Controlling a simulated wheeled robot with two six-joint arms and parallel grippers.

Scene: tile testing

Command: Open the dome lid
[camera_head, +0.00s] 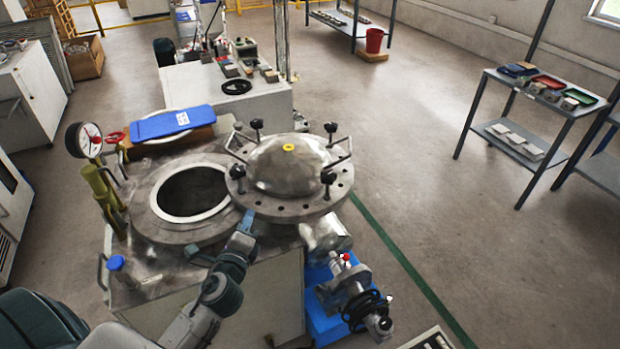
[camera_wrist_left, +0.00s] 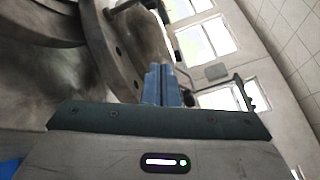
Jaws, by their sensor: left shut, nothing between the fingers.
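The dome lid (camera_head: 285,168) is a polished metal dome with a yellow centre mark, black-knobbed clamps and a wide bolt-hole flange. It sits swung to the right of the round opening (camera_head: 192,192), which is uncovered apart from a slight flange overlap at its ring. My left gripper (camera_head: 248,220) is at the flange's near left edge, with its fingers shut and empty. In the left wrist view the blue fingers (camera_wrist_left: 164,84) are together beside the curved flange (camera_wrist_left: 118,58); whether they touch it I cannot tell. My right gripper is not in view.
A pressure gauge (camera_head: 84,140) on a yellow-green stem and a blue clipboard (camera_head: 172,122) stand at the tester's left and back. A metal fitting with black hose (camera_head: 352,288) juts out at front right. Open floor (camera_head: 440,230) lies to the right, before a shelf (camera_head: 525,150).

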